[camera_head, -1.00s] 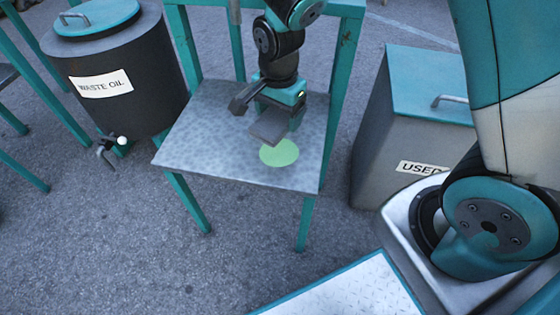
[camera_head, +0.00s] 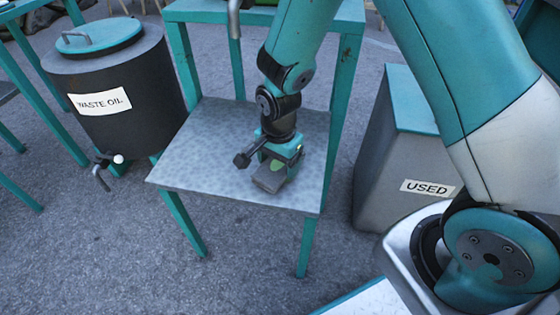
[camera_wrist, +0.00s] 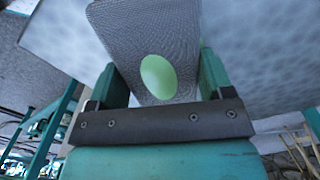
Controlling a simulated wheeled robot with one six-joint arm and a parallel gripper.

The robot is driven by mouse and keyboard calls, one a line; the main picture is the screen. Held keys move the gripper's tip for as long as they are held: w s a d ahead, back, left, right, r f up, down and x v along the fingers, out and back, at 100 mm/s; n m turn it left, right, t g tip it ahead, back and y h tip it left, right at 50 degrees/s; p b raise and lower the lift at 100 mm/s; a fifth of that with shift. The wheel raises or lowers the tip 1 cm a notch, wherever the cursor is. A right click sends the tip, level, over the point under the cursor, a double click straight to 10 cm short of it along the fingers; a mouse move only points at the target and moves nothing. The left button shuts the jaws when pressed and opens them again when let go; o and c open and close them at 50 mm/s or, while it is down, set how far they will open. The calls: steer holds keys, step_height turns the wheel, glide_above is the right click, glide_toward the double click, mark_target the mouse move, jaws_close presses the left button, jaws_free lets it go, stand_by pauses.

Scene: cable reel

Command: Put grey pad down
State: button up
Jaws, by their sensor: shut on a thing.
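The grey pad (camera_head: 270,183) is a dark, flat, rectangular block in my gripper (camera_head: 280,162), low over the grey metal shelf (camera_head: 215,135). I cannot tell whether the pad touches the shelf. In the wrist view the pad (camera_wrist: 130,45) has a woven-looking face and lies between both teal fingers (camera_wrist: 160,88), which are shut on it. A light green round patch (camera_wrist: 158,77) shows against the pad there. In the head view only a small piece of green (camera_head: 278,167) shows at the gripper.
A dark drum labelled WASTE OIL (camera_head: 125,95), with a tap (camera_head: 105,165), stands left of the shelf. A grey bin labelled USED (camera_head: 400,160) stands to the right. Teal posts (camera_head: 180,65) rise behind the shelf. The shelf's left part is bare.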

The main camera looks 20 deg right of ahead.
mark_target(279, 163)
steer(key=o, duration=0.9)
steer(key=shift+f, duration=0.1)
step_height(279, 163, up, 12)
steer(key=p, duration=0.4)
steer(key=s+a+r+n+y, duration=0.1)
steer(key=s+r+n, duration=0.4)
steer(key=s+n, duration=0.1)
steer(key=s+a+r+n+y, duration=0.1)
steer(key=s+r+n, duration=0.5)
steer(key=s+a+r+n+y, duration=0.2)
steer(key=s+r+n, duration=0.4)
steer(key=shift+s+a+n, duration=0.1)
steer(key=shift+s+n, duration=0.2)
steer(key=shift+n, duration=0.1)
